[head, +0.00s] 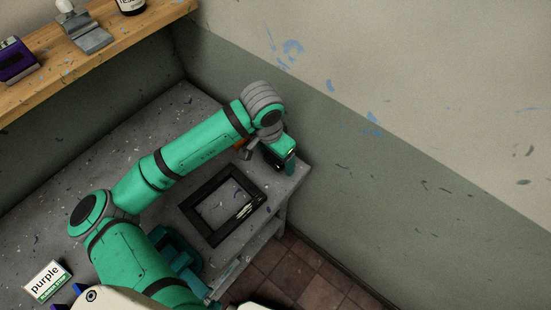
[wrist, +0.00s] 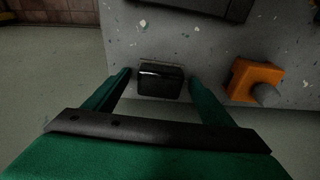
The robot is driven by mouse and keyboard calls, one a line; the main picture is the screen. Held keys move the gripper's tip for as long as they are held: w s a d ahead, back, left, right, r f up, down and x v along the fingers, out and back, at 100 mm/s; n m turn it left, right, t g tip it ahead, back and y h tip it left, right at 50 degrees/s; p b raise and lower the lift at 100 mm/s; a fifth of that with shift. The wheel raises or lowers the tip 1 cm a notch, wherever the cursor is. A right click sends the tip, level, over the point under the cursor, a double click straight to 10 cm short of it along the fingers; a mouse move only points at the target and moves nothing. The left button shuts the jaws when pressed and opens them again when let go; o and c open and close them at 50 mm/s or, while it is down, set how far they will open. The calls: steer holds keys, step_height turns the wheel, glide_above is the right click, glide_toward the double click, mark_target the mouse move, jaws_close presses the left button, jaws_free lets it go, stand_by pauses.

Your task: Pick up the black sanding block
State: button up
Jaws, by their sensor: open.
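The black sanding block (wrist: 160,80) lies on the grey worktop in the wrist view, close to its near edge. My gripper (wrist: 160,77) is open, with one green finger on each side of the block. A small gap shows between the block and each finger, so the jaws do not grip it. In the head view my gripper (head: 289,166) is at the far right end of the worktop. The block is hidden behind my arm's end there.
An orange object with a grey knob (wrist: 255,79) sits right of the right finger. A black frame (head: 189,222) lies on the worktop (head: 140,125). A wooden shelf (head: 95,63) holds a purple box, a grey tool and a bottle. A wall stands behind.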

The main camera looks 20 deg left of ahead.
steer(key=c, duration=1.2)
steer(key=shift+r, duration=0.4)
step_height(320, 180, up, 2)
steer(key=shift+r, duration=0.25)
steer(key=s+r, duration=0.3)
steer(key=s, duration=0.1)
steer(key=s+d+r, duration=0.1)
steer(key=s+r, duration=0.2)
steer(key=s, duration=0.2)
steer(key=s+d+r, duration=0.1)
steer(key=s+r, duration=0.2)
steer(key=s, duration=0.1)
steer(key=shift+s+d+r, duration=0.2)
steer(key=shift+s+r, duration=0.15)
steer(key=shift+s, duration=0.05)
